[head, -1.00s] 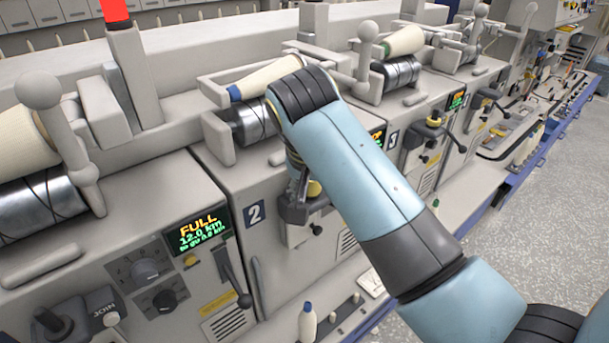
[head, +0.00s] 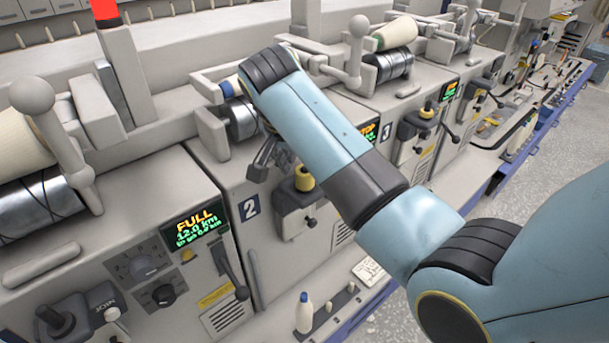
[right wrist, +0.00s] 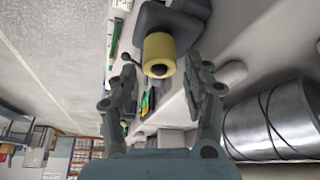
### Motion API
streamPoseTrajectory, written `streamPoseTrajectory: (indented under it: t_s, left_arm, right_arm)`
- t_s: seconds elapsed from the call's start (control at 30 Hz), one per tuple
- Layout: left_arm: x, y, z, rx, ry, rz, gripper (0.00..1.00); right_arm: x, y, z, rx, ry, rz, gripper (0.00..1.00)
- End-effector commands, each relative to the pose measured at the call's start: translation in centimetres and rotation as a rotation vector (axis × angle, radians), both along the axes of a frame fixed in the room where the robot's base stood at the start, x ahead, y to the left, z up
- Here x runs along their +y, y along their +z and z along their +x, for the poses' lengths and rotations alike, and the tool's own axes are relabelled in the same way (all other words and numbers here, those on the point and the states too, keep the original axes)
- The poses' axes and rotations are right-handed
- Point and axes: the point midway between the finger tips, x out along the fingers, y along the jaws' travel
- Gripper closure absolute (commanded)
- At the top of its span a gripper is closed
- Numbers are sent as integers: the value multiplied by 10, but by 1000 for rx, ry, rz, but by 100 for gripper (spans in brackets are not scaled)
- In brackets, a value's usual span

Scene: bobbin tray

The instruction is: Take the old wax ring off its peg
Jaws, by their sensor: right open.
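The old wax ring (head: 304,178) is a short yellow cylinder on its peg, on a grey bracket at the front of unit 2. In the right wrist view the yellow wax ring (right wrist: 158,48) shows ahead, between the directions of the two fingers, with the dark end of the peg in its hole. My right gripper (head: 262,162) is open and empty, to the left of the ring and apart from it. In the right wrist view its fingers (right wrist: 161,96) are spread wide. My left gripper is not in view.
A steel drum (head: 243,118) sits behind my right gripper, partly hidden by my arm; it looms large in the right wrist view (right wrist: 275,120). A white bobbin (head: 305,313) stands on the lower ledge. Unit 1's display (head: 195,224) reads FULL. Floor is open at right.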

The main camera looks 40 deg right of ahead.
Motion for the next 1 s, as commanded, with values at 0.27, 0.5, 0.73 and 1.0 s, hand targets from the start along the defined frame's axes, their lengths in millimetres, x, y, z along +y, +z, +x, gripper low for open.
streamPoseTrajectory:
  t_s: [0.27,0.5,0.73,1.0]
  left_arm:
    - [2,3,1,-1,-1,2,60]
    - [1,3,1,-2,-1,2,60]
    - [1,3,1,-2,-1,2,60]
    - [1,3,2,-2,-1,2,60]
  right_arm:
    - [-11,-30,5,0,0,1,50]
    - [-11,-30,5,0,0,1,56]
    - [-11,-30,5,0,0,1,86]
    - [-11,-27,6,-2,1,1,86]
